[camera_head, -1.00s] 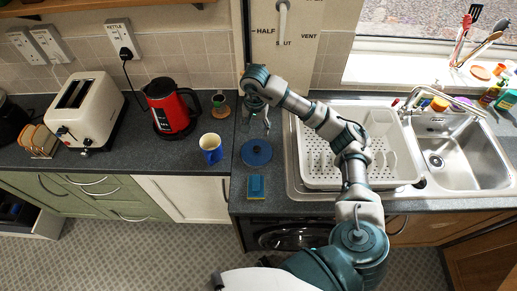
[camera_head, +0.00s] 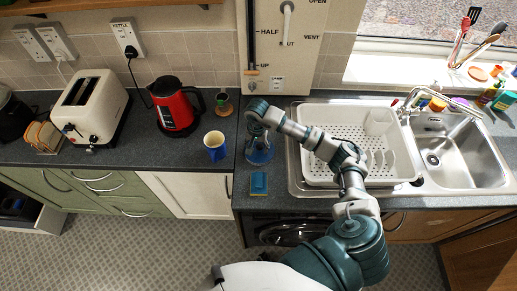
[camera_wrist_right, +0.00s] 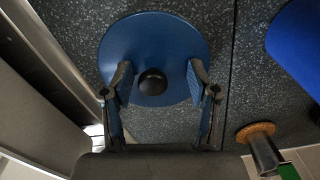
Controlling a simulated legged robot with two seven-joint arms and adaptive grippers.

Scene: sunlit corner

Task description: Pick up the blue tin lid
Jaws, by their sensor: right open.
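The blue tin lid (camera_wrist_right: 152,40) is a round disc with a black knob (camera_wrist_right: 153,82) at its middle. It lies flat on the dark worktop. In the head view the lid (camera_head: 259,154) is partly covered by my right gripper (camera_head: 260,146). In the wrist view my right gripper (camera_wrist_right: 160,92) is open, with its two fingers on either side of the knob and over the lid. I cannot tell whether the fingers touch the lid. My left gripper is not in view.
A blue and yellow sponge (camera_head: 259,184) lies in front of the lid. A blue and white mug (camera_head: 215,146) and a red kettle (camera_head: 174,106) stand to the left. A white dish rack (camera_head: 322,176) is close on the right, beside the sink (camera_head: 470,160).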

